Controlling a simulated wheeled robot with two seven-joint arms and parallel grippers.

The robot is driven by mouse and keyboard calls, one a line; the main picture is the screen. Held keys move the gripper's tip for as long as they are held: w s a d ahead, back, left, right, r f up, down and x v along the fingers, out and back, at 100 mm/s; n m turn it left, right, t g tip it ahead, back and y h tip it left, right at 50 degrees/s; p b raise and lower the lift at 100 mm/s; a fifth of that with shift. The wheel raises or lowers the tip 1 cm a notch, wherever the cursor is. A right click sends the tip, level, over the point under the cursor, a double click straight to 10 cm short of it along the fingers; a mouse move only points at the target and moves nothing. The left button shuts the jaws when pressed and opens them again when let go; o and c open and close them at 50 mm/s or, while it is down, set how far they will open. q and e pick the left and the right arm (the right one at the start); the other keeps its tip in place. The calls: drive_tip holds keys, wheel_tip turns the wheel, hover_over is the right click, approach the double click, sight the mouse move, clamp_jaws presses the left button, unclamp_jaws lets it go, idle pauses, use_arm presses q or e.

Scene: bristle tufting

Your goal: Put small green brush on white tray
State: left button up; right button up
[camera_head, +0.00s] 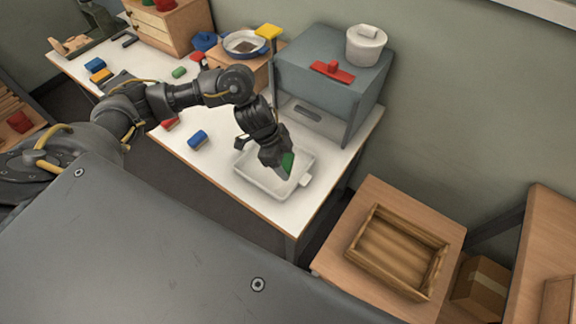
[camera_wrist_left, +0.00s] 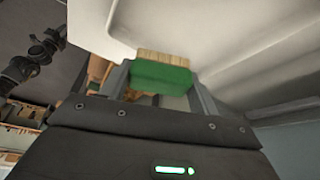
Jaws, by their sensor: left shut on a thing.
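The small green brush (camera_head: 287,163) is held in my left gripper (camera_head: 282,167) over the white tray (camera_head: 256,179) in the head view. In the left wrist view the brush (camera_wrist_left: 162,75) shows a green back and pale bristles between the two fingers of the left gripper (camera_wrist_left: 163,80). The white tray (camera_wrist_left: 235,40) fills much of that view beyond the bristles. I cannot tell whether the bristles touch the tray. The tray stands on the white table near its right end. My right gripper is not in view.
A blue brush (camera_head: 197,139) lies left of the tray. A wooden crate (camera_head: 396,252) sits on a side table at the right.

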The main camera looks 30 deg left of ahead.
sight(288, 161)
use_arm(q)
drive_tip(key=shift+w+a+f, duration=0.15)
drive_tip(key=shift+w+f, duration=0.8)
drive_tip(key=shift+f, duration=0.25)
drive_tip(key=shift+w+f+p, duration=0.1)
drive_tip(key=shift+f+p, duration=0.2)
drive_tip(key=shift+f, duration=1.3)
drive_tip(key=shift+f, duration=0.2)
drive_tip(key=o, duration=1)
drive_tip(key=shift+c, duration=0.2)
drive_tip(key=shift+r, duration=0.15)
